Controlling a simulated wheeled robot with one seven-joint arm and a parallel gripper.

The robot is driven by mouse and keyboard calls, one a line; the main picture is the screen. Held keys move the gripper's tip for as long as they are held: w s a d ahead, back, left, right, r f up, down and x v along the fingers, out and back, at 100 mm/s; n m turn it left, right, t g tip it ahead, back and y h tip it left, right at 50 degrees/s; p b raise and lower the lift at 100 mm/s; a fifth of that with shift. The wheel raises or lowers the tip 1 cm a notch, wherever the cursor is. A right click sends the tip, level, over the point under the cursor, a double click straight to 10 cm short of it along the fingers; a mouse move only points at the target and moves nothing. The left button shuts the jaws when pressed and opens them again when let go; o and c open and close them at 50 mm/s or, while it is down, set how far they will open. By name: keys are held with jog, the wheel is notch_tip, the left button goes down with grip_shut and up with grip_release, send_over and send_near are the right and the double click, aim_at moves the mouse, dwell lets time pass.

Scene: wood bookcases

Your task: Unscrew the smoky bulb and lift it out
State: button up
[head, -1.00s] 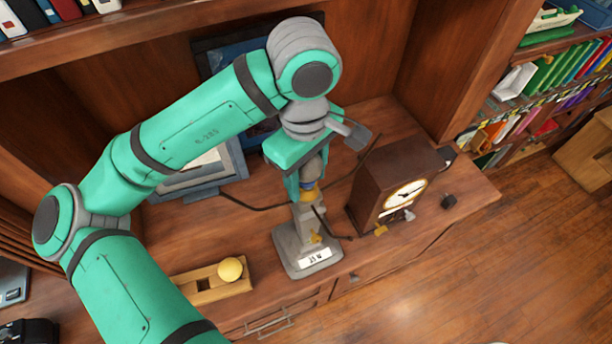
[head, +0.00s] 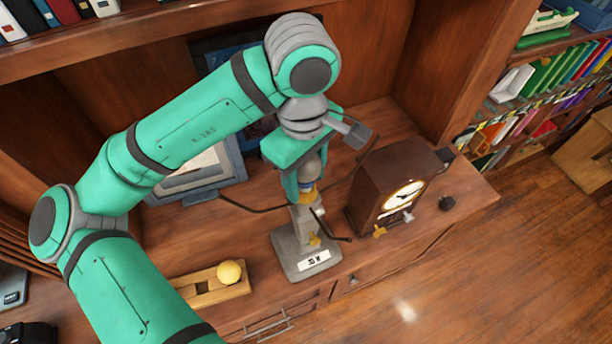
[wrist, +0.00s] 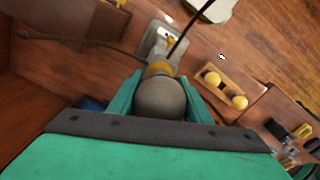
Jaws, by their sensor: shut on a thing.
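The smoky bulb (head: 311,166) is a rounded grey-brown glass, held upright over the lamp's brass-coloured socket (head: 307,197). My gripper (head: 303,182) comes down from above and is shut on the bulb. In the wrist view the bulb (wrist: 160,98) sits between the two green fingers, with the yellow collar (wrist: 158,68) just beyond it. The grey lamp stand (head: 290,250) has a white label on its foot. The fingers partly hide the bulb's lower end, so I cannot tell how far its thread sits in the socket.
A brown clock (head: 375,188) stands close right of the lamp. A wooden holder (head: 207,291) with a yellow ball (head: 229,271) lies at front left. A framed screen (head: 205,172) stands behind. Dark cables (head: 250,207) run near the lamp.

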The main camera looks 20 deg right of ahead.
aim_at(304, 165)
jog(key=shift+w+r, duration=0.15)
jog(key=shift+r, duration=2.2)
